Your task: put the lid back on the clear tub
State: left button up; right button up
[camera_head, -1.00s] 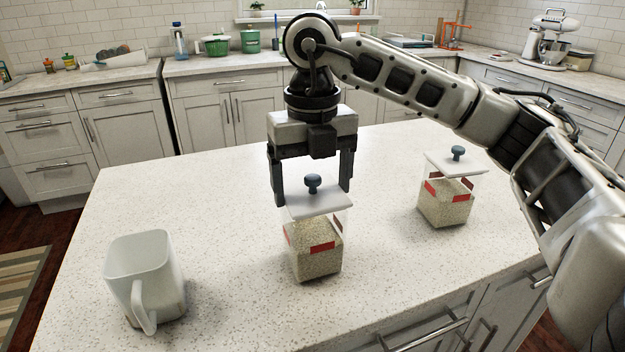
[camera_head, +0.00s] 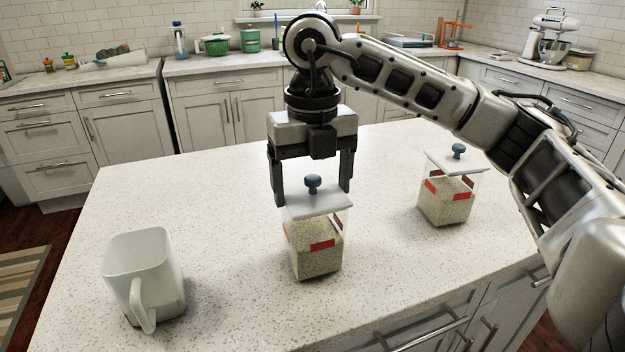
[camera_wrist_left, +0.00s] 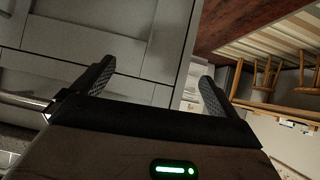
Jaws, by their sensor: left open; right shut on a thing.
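A clear tub (camera_head: 317,250) with pale grain and a red band stands upright in the middle of the counter. Its white square lid (camera_head: 322,203) with a dark blue knob (camera_head: 313,183) is level at the tub's top; I cannot tell whether it is fully seated. My right gripper (camera_head: 312,196) points straight down, with its fingers shut on opposite sides of the lid and the knob between them. The far finger's tip is partly hidden. My left gripper (camera_wrist_left: 157,86) is open and empty in the left wrist view, away from the tub.
A second clear tub (camera_head: 446,203) with a lid and blue knob stands to the right. A pale mug (camera_head: 145,275) stands at the front left. The counter (camera_head: 200,205) between mug and middle tub is bare. Cabinets (camera_wrist_left: 90,45) show near the left gripper.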

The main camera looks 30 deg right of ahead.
jog(key=shift+f, duration=0.3)
dwell(0.4)
jog(key=o, duration=0.9)
jog(key=shift+r, duration=0.1)
jog(key=shift+r+p, duration=2.55)
jog(key=shift+r, duration=0.95)
grip_shut()
